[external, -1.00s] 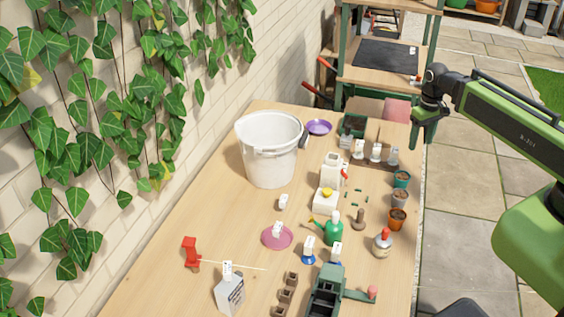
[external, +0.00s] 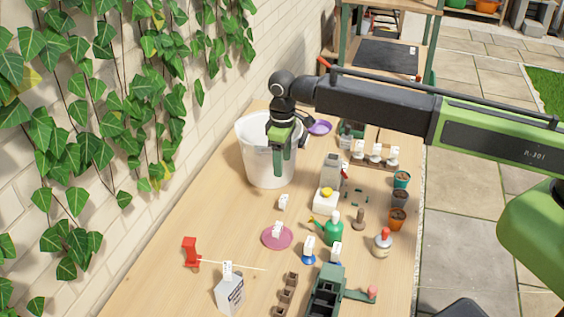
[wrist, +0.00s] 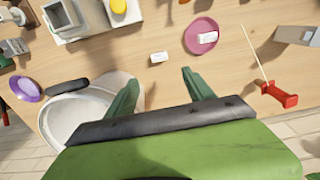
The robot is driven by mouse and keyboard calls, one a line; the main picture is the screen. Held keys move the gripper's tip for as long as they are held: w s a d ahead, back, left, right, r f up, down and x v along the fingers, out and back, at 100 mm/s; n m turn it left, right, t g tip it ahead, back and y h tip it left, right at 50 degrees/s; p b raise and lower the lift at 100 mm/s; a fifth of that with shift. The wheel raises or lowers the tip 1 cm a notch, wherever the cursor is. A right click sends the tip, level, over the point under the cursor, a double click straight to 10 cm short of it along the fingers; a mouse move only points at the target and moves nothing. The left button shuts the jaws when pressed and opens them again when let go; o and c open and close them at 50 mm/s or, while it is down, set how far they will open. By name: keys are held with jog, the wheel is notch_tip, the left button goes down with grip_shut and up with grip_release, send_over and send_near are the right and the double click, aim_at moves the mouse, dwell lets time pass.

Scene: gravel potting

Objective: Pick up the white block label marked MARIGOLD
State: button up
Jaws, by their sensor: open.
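Several small white block labels stand about the table, and I cannot read MARIGOLD on any of them. One white block label (external: 283,202) sits alone on the bare wood in front of the bucket; it also shows in the wrist view (wrist: 159,57), with marks too small to read. Another white label (external: 277,230) is on the pink saucer (external: 268,241), also seen in the wrist view (wrist: 207,38). My gripper (external: 283,168) is open and empty, over the front of the white bucket in the external view. In the wrist view my gripper (wrist: 162,90) has its fingers spread, with the lone label beyond them.
The white bucket (external: 256,168) stands at the back left. Wood around the lone label is fairly clear.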

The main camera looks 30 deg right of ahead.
aim_at(284, 198)
notch_tip(284, 198, down, 18)
jog(key=b, duration=1.7)
jog(key=shift+s+d+r+b, duration=0.1)
jog(key=shift+b, duration=0.2)
jog(key=shift+r, duration=0.2)
grip_shut()
